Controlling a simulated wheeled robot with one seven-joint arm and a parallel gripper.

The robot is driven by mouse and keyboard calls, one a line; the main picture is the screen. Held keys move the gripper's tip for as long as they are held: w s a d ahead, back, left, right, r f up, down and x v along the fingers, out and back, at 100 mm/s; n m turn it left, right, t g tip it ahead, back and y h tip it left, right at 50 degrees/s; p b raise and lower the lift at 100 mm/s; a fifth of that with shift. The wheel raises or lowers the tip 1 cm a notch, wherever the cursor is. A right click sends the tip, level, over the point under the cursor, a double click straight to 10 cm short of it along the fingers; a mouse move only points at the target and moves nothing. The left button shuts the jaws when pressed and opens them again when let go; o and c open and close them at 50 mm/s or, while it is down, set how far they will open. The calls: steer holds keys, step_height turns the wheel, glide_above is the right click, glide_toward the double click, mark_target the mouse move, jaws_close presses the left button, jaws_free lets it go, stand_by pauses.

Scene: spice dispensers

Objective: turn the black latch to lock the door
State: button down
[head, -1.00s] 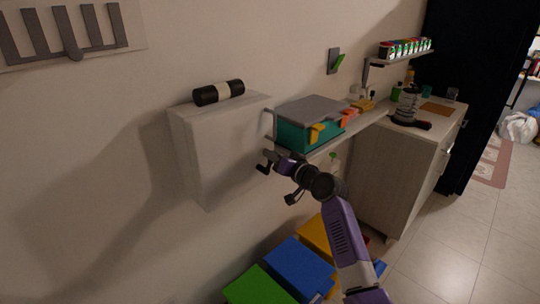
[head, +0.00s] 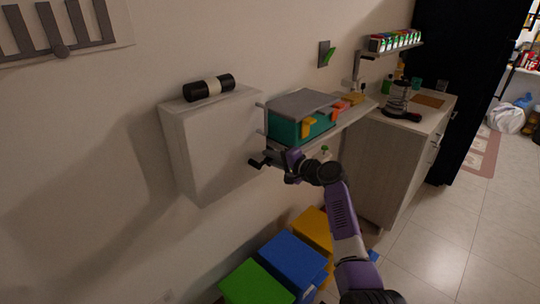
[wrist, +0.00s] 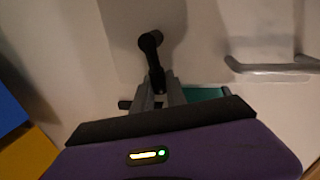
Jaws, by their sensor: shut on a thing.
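The white box-shaped cabinet (head: 212,145) is on the wall, with a small black latch (head: 256,163) low on its right part. In the wrist view the black latch (wrist: 151,42) has a round pivot and a lever. The lever runs down and slightly right, and its lower end sits between my finger tips. My gripper (head: 275,165) is at the latch. In the wrist view my gripper (wrist: 160,92) is shut on the lever's end, and the fingers hide that end.
A black and white roll (head: 209,87) lies on top of the cabinet. A teal box (head: 284,126) with a grey top stands close above my gripper on a shelf. A metal handle (wrist: 270,67) is to the right. Blue (head: 292,262) and green (head: 256,284) bins are below.

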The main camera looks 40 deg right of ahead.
steer(key=shift+f+m, duration=0.5)
steer(key=shift+m, duration=0.3)
steer(key=shift+f+y, duration=0.15)
steer(key=shift+y, duration=0.15)
steer(key=c, duration=1.3)
jaws_free()
steer(key=shift+c, duration=0.2)
steer(key=s+r, duration=0.1)
steer(key=s, duration=0.6)
steer(key=shift+s+d+r, duration=0.2)
steer(key=shift+s+r, duration=0.15)
